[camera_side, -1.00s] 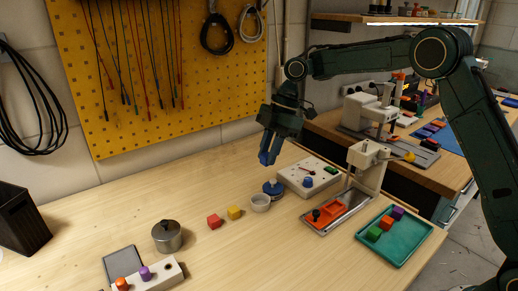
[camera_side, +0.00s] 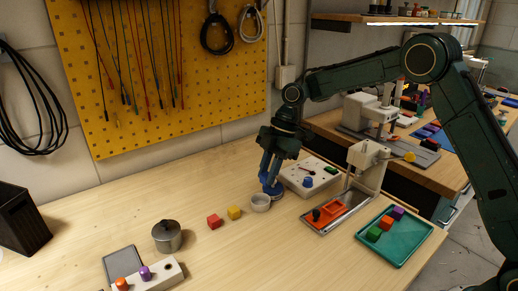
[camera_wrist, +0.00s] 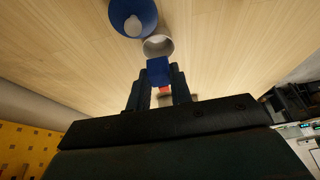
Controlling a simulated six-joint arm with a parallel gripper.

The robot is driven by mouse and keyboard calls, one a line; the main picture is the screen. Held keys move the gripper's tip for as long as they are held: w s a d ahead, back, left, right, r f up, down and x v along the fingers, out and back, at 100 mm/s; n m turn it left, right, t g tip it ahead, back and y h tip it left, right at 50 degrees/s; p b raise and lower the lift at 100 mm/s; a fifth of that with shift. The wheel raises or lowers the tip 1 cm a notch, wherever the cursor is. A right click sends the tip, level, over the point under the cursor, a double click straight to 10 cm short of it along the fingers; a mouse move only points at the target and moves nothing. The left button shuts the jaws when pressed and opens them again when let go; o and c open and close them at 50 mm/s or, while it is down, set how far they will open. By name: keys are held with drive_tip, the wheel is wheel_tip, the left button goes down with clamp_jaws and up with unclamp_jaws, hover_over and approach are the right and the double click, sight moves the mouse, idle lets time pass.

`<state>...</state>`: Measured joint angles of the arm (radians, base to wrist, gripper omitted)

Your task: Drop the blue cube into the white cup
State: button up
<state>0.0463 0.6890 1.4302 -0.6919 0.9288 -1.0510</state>
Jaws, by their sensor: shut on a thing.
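My gripper (camera_side: 269,178) is shut on the blue cube (camera_wrist: 158,70), which shows between the fingertips in the wrist view. The cup is small, round and upright on the table. In the wrist view its rim (camera_wrist: 157,46) shows just beyond the cube, whose near side hides part of it. I cannot tell the exact height of the cube over the cup.
A yellow cube (camera_side: 234,213) and a red cube (camera_side: 214,221) lie to the left. A white panel (camera_side: 300,180) and a metal tray with an orange part (camera_side: 329,213) are to the right. The front middle of the table is clear.

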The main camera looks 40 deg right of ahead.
drive_tip(key=o, duration=1)
drive_tip(key=shift+r, duration=0.1)
drive_tip(key=shift+v, duration=5.85)
drive_tip(key=shift+d, duration=0.1)
drive_tip(key=shift+r, duration=0.15)
